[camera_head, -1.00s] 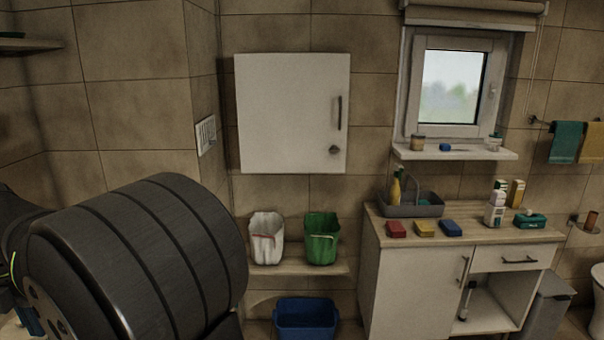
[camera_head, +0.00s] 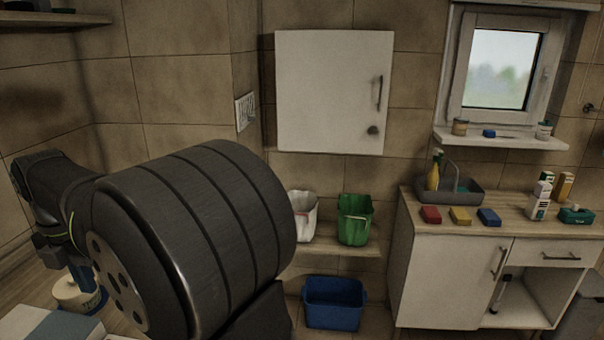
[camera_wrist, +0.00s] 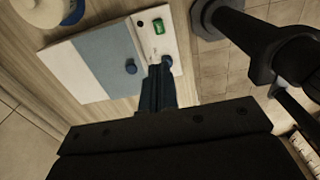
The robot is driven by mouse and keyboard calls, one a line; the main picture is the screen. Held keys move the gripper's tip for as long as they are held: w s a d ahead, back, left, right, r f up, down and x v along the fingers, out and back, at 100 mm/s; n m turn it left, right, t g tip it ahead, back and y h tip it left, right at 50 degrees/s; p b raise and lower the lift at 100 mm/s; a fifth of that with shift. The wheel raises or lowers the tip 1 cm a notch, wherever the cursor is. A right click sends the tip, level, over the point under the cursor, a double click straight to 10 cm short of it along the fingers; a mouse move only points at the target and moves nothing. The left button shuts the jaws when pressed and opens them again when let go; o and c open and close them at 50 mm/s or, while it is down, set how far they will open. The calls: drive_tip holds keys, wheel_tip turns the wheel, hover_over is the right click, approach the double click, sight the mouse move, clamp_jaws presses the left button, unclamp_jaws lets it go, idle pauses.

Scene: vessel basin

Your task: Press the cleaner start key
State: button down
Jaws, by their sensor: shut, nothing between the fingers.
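A white and grey-blue device (camera_wrist: 103,62) lies on a wooden counter in the wrist view; its pale corner shows at the bottom left of the head view (camera_head: 45,328). Its narrow white panel (camera_wrist: 147,42) carries a green key or display (camera_wrist: 159,27), a small dark round spot and a blue round knob (camera_wrist: 167,61). I cannot read which is the cleaner start key. My gripper (camera_wrist: 159,70) is shut and empty, its blue fingertips over the panel's near end, close beside the panel's blue knob. I cannot tell whether they touch.
A round white container with a blue base (camera_head: 78,295) stands beside the device. A dark post with a round foot (camera_wrist: 210,18) rises at the panel's right. My large dark arm link blocks the head view's middle left. A shelf (camera_head: 345,246) with buckets is farther right.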

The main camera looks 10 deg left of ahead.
wheel_tip(320, 180, down, 7)
drive_tip(key=s+n+t+y, duration=0.1)
drive_tip(key=n+t+y, duration=0.1)
drive_tip(key=n+t, duration=0.7)
drive_tip(key=shift+n, duration=1.2)
drive_tip(key=shift+d+f, duration=0.1)
drive_tip(key=shift+f, duration=0.05)
drive_tip(key=shift+f, duration=4.35)
drive_tip(key=shift+s+f, duration=0.1)
drive_tip(key=shift+f, duration=0.3)
